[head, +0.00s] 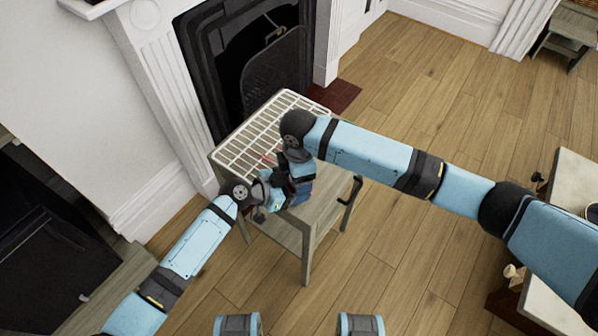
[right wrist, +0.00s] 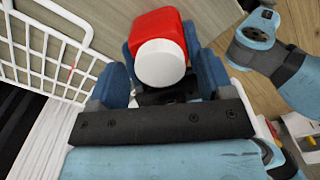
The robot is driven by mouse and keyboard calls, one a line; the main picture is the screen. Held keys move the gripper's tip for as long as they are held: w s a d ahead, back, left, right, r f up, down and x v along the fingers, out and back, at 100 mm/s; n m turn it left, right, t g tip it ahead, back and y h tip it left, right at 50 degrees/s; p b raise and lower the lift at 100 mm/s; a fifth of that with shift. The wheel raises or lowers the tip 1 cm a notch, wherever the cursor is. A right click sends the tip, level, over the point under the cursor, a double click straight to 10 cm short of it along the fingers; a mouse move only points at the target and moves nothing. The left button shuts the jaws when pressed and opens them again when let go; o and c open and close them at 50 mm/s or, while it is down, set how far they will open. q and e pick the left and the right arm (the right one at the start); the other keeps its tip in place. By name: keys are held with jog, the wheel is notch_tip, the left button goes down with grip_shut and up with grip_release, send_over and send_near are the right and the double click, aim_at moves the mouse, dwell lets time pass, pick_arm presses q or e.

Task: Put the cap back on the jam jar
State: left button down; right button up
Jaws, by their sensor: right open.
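A red jar (right wrist: 158,22) shows in the right wrist view, with a round white cap (right wrist: 161,64) at its end facing the camera. I cannot tell whether the cap is seated or just in front of the jar. My right gripper (right wrist: 162,78) is open, with its blue fingers on either side of the cap. In the head view my right gripper (head: 296,186) points down at the table's front edge. My left gripper (head: 262,200) meets it there from the left. Its fingers are not clear, and the jar is hidden in the head view.
A white wire rack (head: 262,128) lies on a small wooden table (head: 306,222) with a black handle (head: 350,190). A fireplace (head: 250,60) stands behind. Wooden floor (head: 430,90) is open to the right. A pale-topped table (head: 570,185) is at the right edge.

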jog(key=shift+r, duration=0.15)
jog(key=shift+r, duration=2.15)
jog(key=shift+c, duration=0.4)
